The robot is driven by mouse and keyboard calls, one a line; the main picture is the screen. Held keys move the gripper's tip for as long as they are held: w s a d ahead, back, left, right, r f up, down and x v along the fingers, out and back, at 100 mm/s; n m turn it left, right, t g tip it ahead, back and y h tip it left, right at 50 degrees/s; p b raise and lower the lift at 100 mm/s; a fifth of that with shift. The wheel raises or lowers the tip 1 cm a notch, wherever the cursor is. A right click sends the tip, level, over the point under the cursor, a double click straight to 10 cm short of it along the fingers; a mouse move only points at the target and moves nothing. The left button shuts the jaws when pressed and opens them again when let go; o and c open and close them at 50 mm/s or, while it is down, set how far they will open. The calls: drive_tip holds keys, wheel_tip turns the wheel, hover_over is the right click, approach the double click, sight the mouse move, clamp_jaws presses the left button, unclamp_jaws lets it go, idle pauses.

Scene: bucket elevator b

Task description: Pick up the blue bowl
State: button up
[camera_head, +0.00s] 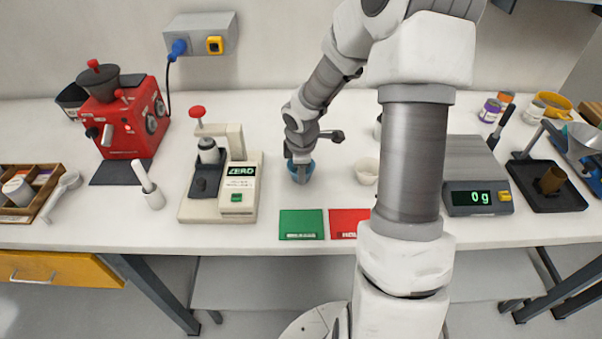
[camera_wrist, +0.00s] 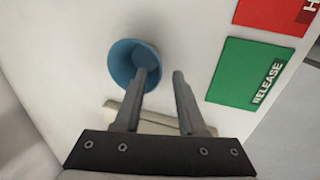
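The blue bowl (camera_head: 304,175) stands on the white bench behind the green card, partly hidden by my gripper (camera_head: 300,159) just above it. The wrist view shows the bowl (camera_wrist: 122,62) round and open towards the camera, left of centre. My gripper (camera_wrist: 163,74) is open, with two grey fingers apart. In that view the left finger overlaps the bowl's opening and the right finger lies outside it. The bowl's right rim appears between the fingertips. I cannot tell whether either finger touches it.
A green RELEASE card (camera_head: 301,224) and a red card (camera_head: 346,222) lie in front. A white cup (camera_head: 367,171) stands to the right. A press-like machine (camera_head: 226,180) stands to the left. A scale (camera_head: 474,180) reads 0 g.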

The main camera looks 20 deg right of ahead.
drive_tip(key=x, duration=0.3)
drive_tip(key=shift+w+f, duration=0.15)
drive_tip(key=shift+f, duration=0.1)
clamp_jaws()
idle(1.2)
